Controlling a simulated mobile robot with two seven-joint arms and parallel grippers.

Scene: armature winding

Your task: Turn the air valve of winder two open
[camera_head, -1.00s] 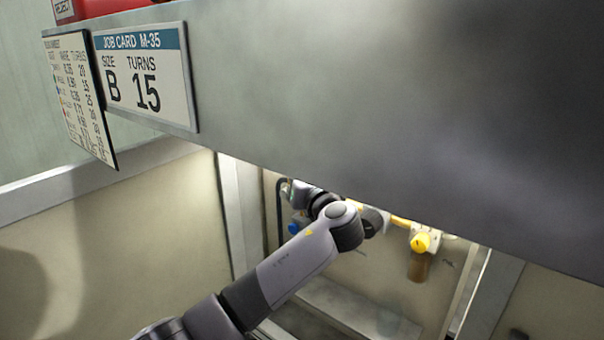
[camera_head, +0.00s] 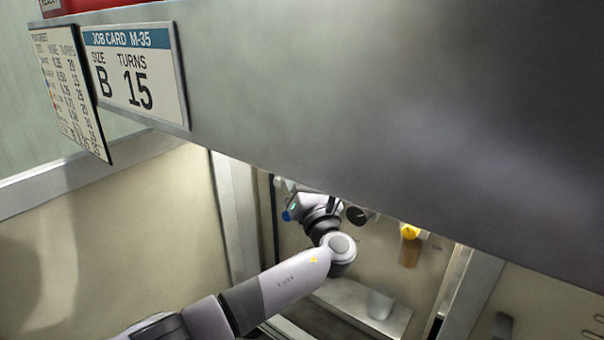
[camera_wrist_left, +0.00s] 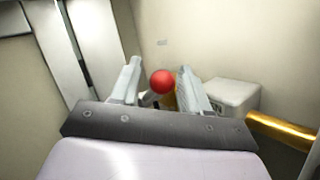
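In the left wrist view a round red knob (camera_wrist_left: 162,82) shows between the two fingers of my left gripper (camera_wrist_left: 160,84), with a gap to each finger. The fingers are apart; I cannot tell how far beyond their tips the knob lies. A short grey piece and a yellow pipe part show just below the knob, mostly hidden by the gripper. In the head view my left arm reaches under the grey panel into the lit recess; its fingers and the red knob are hidden there. My right gripper is in neither view.
A yellow pipe (camera_wrist_left: 278,129) and a white block (camera_wrist_left: 232,97) are right of the fingers. In the head view a yellow-capped regulator (camera_head: 409,231) and a dark round gauge (camera_head: 357,215) are right of my wrist. The grey panel (camera_head: 380,100) overhangs the recess; a post (camera_head: 235,200) borders its left.

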